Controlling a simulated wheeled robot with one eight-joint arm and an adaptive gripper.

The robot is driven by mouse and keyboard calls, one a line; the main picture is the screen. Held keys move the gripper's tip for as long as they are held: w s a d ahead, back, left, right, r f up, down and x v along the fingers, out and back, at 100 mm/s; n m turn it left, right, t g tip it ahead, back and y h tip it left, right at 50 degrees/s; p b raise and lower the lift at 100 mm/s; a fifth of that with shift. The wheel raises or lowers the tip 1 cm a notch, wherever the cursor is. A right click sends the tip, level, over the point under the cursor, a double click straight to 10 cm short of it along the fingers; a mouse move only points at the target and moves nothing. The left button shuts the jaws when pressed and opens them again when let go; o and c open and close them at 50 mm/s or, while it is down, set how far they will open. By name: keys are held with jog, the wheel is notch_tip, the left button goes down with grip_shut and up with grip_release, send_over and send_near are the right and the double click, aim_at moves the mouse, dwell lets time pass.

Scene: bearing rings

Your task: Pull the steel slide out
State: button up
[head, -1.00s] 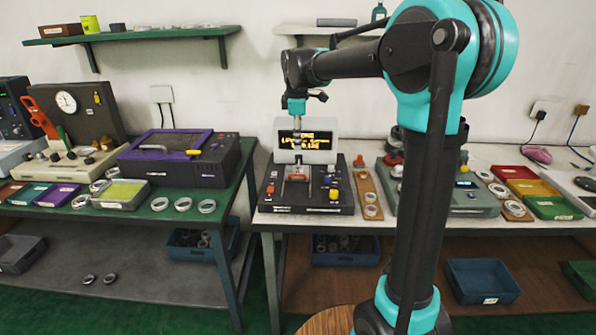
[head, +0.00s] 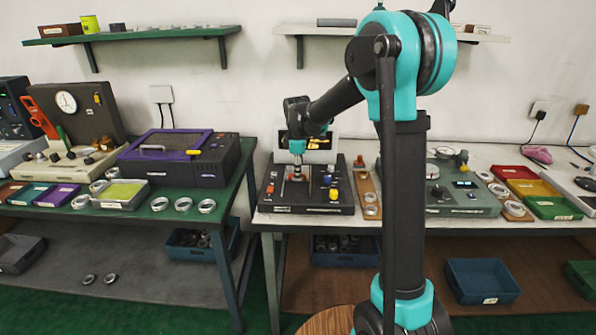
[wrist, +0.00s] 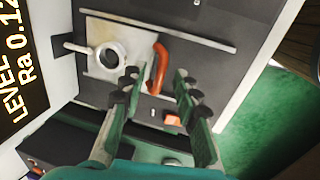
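The steel slide (wrist: 92,32) is a pale metal plate with a ring (wrist: 111,55) on it, in the deck of the dark gauge machine (head: 330,205). A red curved handle (wrist: 158,68) stands at the slide's near end. My gripper (wrist: 158,80) is open, its two fingers apart, with the handle showing between the fingertips in the wrist view. I cannot tell whether a finger touches it. In the head view my gripper (head: 297,160) points down over the deck and hides most of the slide and its handle.
A lit display (wrist: 22,60) stands behind the deck. An orange-red button (wrist: 172,119) lies near the fingers. A wooden ring strip (head: 368,190) lies beside the machine. The floor in front is clear.

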grip_shut()
dwell(0.3)
jog(key=s, duration=1)
jog(key=shift+a, duration=0.4)
grip_release()
